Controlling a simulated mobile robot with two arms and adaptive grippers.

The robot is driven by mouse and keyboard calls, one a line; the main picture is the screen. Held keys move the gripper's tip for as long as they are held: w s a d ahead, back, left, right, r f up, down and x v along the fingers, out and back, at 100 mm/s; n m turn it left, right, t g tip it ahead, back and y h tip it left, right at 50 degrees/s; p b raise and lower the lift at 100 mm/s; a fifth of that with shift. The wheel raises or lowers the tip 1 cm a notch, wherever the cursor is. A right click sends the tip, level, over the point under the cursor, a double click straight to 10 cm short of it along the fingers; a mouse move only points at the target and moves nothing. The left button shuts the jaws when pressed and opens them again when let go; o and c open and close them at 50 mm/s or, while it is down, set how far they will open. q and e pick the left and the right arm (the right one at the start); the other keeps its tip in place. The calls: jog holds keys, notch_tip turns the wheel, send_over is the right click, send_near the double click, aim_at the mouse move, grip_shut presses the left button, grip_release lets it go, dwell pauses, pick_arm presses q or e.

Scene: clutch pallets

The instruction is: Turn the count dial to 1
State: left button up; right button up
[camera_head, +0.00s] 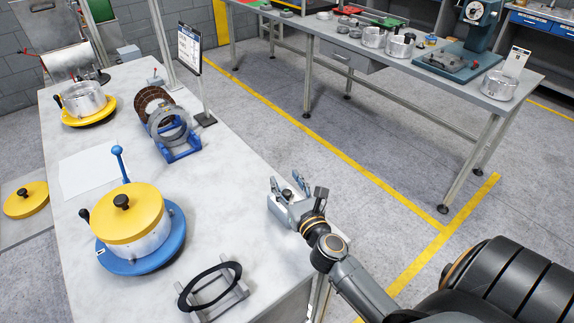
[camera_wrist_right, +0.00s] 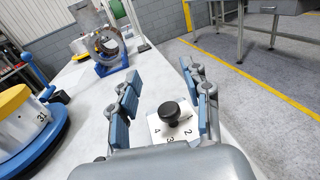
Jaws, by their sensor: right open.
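The count dial (camera_wrist_right: 169,112) is a round black knob on a white plate marked with the numbers 1, 2, 3 and 4, seen in the right wrist view. Its pointer setting cannot be made out. My right gripper (camera_head: 287,186) is over the right edge of the white table in the head view. In the right wrist view its blue-padded fingers (camera_wrist_right: 158,88) are spread wide, with the knob appearing between them and not touched. In the head view the dial is hidden around my right gripper. My left gripper is not in view.
On the white table (camera_head: 230,150) stand a yellow-lidded pot (camera_head: 135,225) on a blue turntable, a black ring on a grey stand (camera_head: 210,285), a blue ring holder (camera_head: 180,150) and another pot (camera_head: 85,100).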

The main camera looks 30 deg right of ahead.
aim_at(287, 192)
jog(key=shift+a+r, duration=0.1)
jog(key=shift+r, duration=3.05)
